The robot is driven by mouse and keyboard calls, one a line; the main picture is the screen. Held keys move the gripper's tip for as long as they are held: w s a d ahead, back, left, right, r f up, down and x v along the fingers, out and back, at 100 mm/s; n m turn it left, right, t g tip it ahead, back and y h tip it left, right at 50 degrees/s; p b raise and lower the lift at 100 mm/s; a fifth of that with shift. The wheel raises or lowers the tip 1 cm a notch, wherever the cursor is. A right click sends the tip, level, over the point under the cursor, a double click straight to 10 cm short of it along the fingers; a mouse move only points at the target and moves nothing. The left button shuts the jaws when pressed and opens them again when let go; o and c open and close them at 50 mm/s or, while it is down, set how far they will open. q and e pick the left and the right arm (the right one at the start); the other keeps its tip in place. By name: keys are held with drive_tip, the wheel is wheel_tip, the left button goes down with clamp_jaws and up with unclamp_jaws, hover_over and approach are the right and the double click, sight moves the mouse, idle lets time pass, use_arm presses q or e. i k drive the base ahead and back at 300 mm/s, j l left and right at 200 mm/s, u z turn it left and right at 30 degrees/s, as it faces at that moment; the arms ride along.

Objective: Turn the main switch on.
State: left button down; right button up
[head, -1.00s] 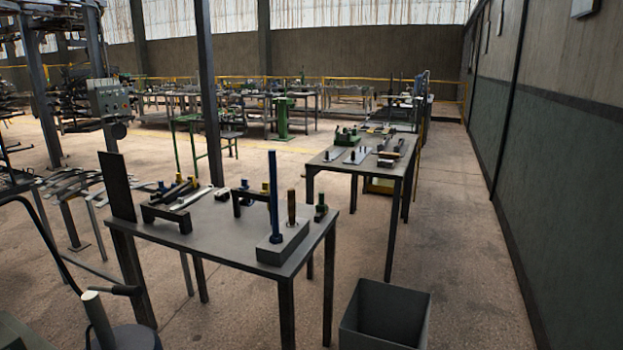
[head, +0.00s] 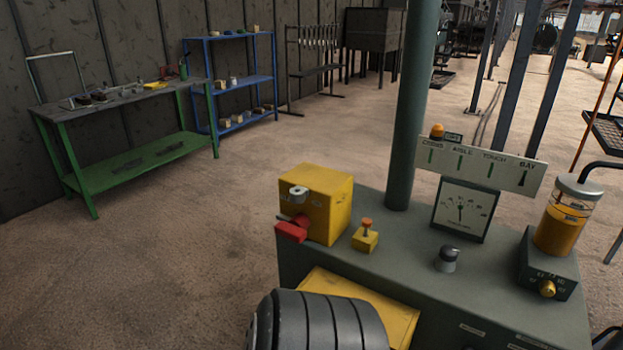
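A yellow box (head: 328,203) stands on the left end of a grey-green machine (head: 400,240). It has a red handle (head: 291,231) low on its front left and a pale round ring (head: 298,194) above that; this looks like the main switch. The red handle sticks out sideways towards the lower left. I cannot read any on or off marking. A small yellow block with an orange-topped lever (head: 366,237) stands just right of the box. Neither of my grippers is in view.
The machine carries a dial gauge (head: 463,209), a labelled sign (head: 481,164), a dark knob (head: 447,259), a jar of amber liquid (head: 568,216) and a green post (head: 408,110). A ribbed dark motor (head: 315,322) is in front. Floor is clear towards the green bench (head: 140,157) and blue shelf (head: 235,82).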

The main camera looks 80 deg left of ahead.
sight(294, 228)
drive_tip(key=u, duration=2.85)
